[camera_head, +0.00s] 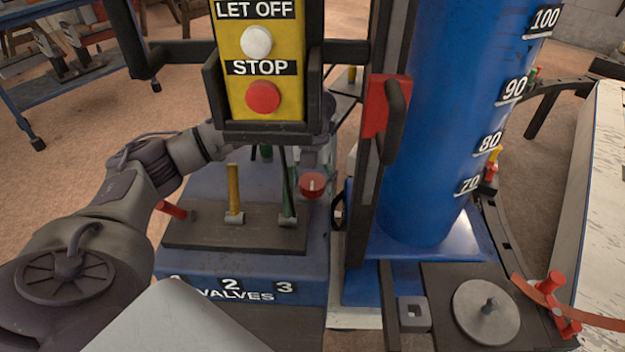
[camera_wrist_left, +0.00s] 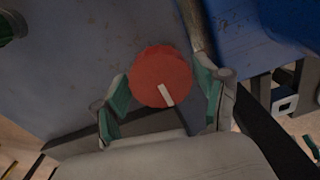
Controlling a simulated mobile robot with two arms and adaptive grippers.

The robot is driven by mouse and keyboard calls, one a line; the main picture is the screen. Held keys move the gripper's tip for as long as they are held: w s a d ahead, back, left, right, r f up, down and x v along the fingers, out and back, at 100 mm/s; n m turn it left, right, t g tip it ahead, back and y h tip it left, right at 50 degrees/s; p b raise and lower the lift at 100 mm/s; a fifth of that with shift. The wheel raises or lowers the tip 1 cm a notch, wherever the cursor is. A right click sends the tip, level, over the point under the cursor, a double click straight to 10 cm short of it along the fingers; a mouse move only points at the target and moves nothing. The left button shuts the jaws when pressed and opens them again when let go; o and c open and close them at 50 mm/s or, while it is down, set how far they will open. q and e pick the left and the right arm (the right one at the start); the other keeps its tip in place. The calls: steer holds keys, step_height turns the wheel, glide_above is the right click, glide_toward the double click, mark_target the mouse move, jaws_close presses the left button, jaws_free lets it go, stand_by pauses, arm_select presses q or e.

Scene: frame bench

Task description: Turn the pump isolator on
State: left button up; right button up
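The pump isolator appears to be the red round knob (camera_head: 312,186) on the side of the blue valve bench. In the left wrist view the red knob (camera_wrist_left: 162,77) fills the middle, and its white pointer mark slants toward the lower right. My left gripper (camera_wrist_left: 163,88) is open, with one green-padded finger on each side of the knob. A gap shows between each finger and the knob, so I see no grip. In the head view the left gripper (camera_head: 318,155) is just above the knob, partly hidden behind the yellow control box. My right gripper is not in view.
The yellow control box (camera_head: 260,50) with STOP button hangs above the bench.

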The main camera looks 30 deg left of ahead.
arm_select(q)
steer(key=c, duration=0.7)
